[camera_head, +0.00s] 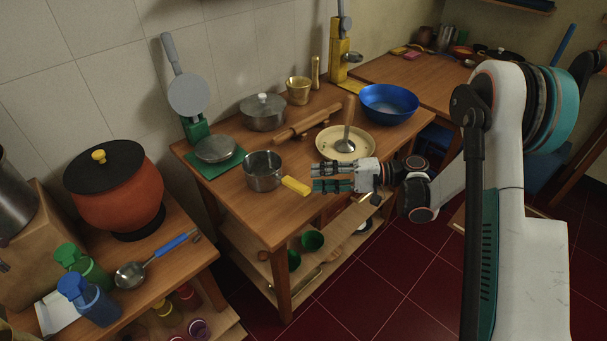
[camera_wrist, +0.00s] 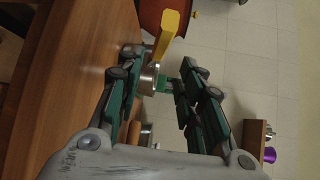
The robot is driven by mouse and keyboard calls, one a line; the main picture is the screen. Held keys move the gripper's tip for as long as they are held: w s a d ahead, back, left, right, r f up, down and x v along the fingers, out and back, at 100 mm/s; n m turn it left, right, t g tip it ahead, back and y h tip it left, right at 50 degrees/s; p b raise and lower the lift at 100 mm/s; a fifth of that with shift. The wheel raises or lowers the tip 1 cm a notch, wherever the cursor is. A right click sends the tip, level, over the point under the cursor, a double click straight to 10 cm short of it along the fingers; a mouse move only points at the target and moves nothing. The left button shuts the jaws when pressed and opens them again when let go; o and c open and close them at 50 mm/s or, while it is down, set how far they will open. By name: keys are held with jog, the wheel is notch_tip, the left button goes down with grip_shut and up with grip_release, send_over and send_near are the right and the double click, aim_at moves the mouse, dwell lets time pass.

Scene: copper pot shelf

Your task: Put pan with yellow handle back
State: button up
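The pan with the yellow handle is a round metal pan (camera_head: 262,172) standing upright on the wooden table, near its front edge. Its yellow handle (camera_head: 296,186) points right, toward my gripper (camera_head: 316,178). My gripper is open, with its fingertips just right of the handle's end and nothing held. In the wrist view, the yellow handle (camera_wrist: 167,35) shows beyond the spread fingers of my gripper (camera_wrist: 160,84), with part of the metal pan (camera_wrist: 148,80) behind the left finger. I cannot tell whether a finger touches the handle.
A plate with a ladle (camera_head: 345,143), a rolling pin (camera_head: 302,125), a lidded pot (camera_head: 263,113) and a blue bowl (camera_head: 388,103) crowd the table. The lower shelf (camera_head: 243,250) holds green bowls. An orange pot (camera_head: 115,200) stands on the left counter.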

jog(key=s+d+r+t+h, duration=0.1)
jog(key=s+d+r+h, duration=0.1)
jog(key=r, duration=0.2)
jog(key=s+d+r+m+t+h, duration=0.1)
jog(key=s+d+r+h, duration=0.15)
jog(key=r, duration=0.25)
jog(key=s+d+r+t+h, duration=0.1)
jog(key=d+r+h, duration=0.1)
jog(key=r+h, duration=0.15)
jog(key=s+d+r+n+t+h, duration=0.1)
jog(key=s+d+r+t+h, duration=0.1)
jog(key=s+d+h, duration=0.2)
jog(key=s+d+r+t+h, duration=0.2)
jog(key=s+d+h, duration=0.2)
jog(key=s+d, duration=0.5)
jog(key=s, duration=0.6)
jog(key=shift+s+d+r+n+t+h+p, duration=0.15)
jog(key=shift+s+d+n+t+h+p, duration=0.15)
jog(key=shift+s+d+n+t+p, duration=0.1)
